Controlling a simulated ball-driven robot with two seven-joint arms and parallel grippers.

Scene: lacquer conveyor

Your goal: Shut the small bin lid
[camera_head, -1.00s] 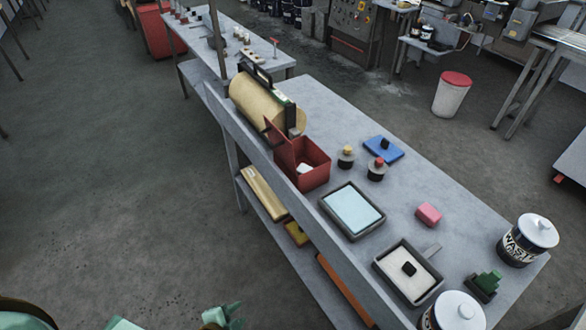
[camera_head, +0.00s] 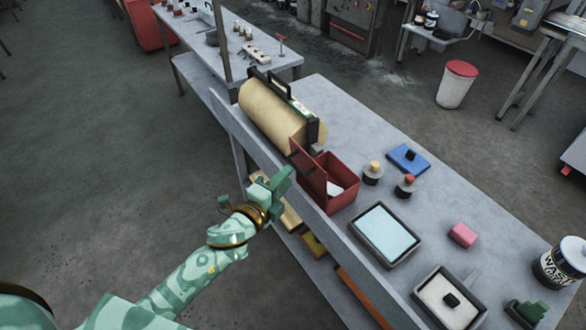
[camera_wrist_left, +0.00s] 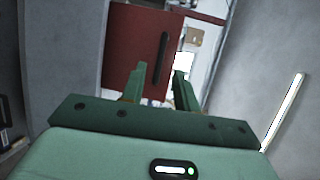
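The small red bin (camera_head: 346,190) stands on the grey bench with its red lid (camera_head: 308,170) tilted up on the left side. Something white shows inside the bin. My left gripper (camera_head: 284,180) is just left of the lid in the head view, near the bench's left edge, and seems apart from the lid. In the left wrist view the two green fingers (camera_wrist_left: 157,85) are apart with nothing held between them. Beyond them is a dark red panel (camera_wrist_left: 130,50) with a black bar, which looks like the lid. My right gripper is not in view.
A tan roll (camera_head: 275,112) in a dark frame lies just behind the bin. Two small topped jars (camera_head: 372,172) stand to its right. A tray with a pale blue surface (camera_head: 387,232) is in front. The floor left of the bench is clear.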

